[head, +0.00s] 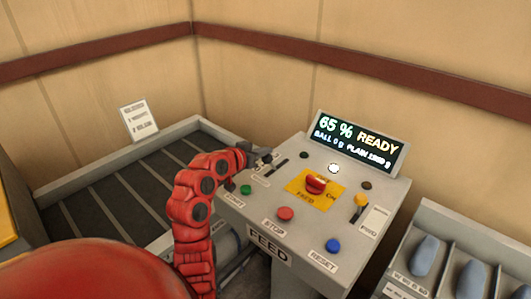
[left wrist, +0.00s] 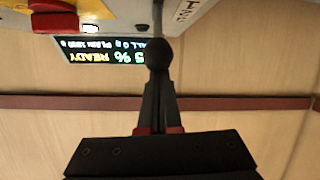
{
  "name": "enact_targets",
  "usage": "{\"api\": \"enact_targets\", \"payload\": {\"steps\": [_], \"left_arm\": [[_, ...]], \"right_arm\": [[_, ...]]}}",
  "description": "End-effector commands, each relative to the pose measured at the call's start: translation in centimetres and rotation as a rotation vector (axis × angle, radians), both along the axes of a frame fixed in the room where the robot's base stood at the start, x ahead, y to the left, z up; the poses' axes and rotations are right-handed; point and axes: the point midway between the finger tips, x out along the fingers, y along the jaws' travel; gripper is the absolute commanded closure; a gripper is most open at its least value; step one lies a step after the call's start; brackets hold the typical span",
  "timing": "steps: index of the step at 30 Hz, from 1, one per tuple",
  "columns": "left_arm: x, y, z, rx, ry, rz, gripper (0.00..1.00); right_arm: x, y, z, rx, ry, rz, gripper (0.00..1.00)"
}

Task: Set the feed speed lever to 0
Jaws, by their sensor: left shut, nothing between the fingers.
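The grey control panel (head: 253,208) has a display reading "65 % READY". My left gripper (head: 262,157) is at the panel's left back corner, beside a dark slot. In the left wrist view, a black ball knob on a thin stem (left wrist: 158,54), which looks like the feed speed lever, stands right at the tips of my left gripper (left wrist: 158,82). The fingers are shut with nothing between them. I cannot tell whether they touch the knob. The lever's scale and setting are not readable. My right gripper is not in view.
The panel has a red knob on a yellow plate (head: 316,184), green (head: 246,189), red (head: 285,214) and blue (head: 333,245) buttons, and a yellow lever (head: 361,201). A slatted conveyor (head: 110,190) lies left. A bin with grey-blue pieces (head: 430,215) stands right.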

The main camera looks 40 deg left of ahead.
Motion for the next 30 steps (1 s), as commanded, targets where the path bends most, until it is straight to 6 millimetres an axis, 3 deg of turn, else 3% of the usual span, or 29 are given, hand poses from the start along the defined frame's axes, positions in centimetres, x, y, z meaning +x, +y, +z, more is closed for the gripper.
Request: {"api": "enact_targets", "payload": {"steps": [7,14,24,30], "left_arm": [[0.5,-0.1,0.5,0.0,-0.001,-0.002,1.0],[3.1,-0.2,3.1,0.001,-0.002,-0.004,1.0],[-3.3,0.3,5.3,0.0,-0.005,0.002,1.0],[-5.7,0.2,6.5,0.002,-0.006,-0.001,1.0]], "right_arm": [[0.0,0.0,0.0,0.0,0.0,0.0,0.5],[0.0,0.0,-0.2,0.0,0.0,0.0,0.5],[0.0,0.0,-2.5,0.0,0.0,0.0,0.5],[0.0,0.0,-3.1,0.0,0.0,0.0,0.5]]}}
